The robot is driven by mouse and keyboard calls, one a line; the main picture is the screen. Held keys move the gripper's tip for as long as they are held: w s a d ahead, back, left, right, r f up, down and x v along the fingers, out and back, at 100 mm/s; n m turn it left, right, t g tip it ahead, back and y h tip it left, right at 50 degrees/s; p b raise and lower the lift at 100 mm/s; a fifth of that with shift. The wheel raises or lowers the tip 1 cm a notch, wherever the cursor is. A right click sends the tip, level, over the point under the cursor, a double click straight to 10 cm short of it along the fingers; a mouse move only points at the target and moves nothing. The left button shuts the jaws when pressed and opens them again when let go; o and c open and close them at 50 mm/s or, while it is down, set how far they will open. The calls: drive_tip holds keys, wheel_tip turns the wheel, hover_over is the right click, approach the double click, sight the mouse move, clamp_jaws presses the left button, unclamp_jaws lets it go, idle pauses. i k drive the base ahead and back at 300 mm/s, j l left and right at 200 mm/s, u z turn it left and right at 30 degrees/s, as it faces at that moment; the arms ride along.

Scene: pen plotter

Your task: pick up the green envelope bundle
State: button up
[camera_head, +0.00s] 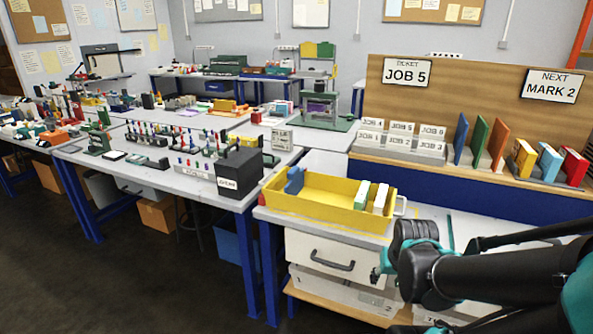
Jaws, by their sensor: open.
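A yellow tray (310,208) stands on the grey bench in front of me. Two small upright bundles are at its right end. One is white with a pale green tint (361,195); the other is whitish (380,199). The pale green one may be the green envelope bundle, but its colour is faint at this size. A blue piece (294,181) stands at the tray's left end. My black and teal arm enters from the right, in front of the bench. No gripper fingers can be made out.
A dark box (239,172) stands left of the tray. At right, blue, green (479,141) and orange dividers stand on a wooden shelf beside yellow, light blue and red bundles (573,167). A white drawer unit (334,256) is under the bench. Open floor is at lower left.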

sight(361, 200)
drive_tip(key=i+j+z, duration=0.6)
drive_tip(key=j, duration=0.4)
drive_tip(key=i+l, duration=0.05)
drive_tip(key=i, duration=0.05)
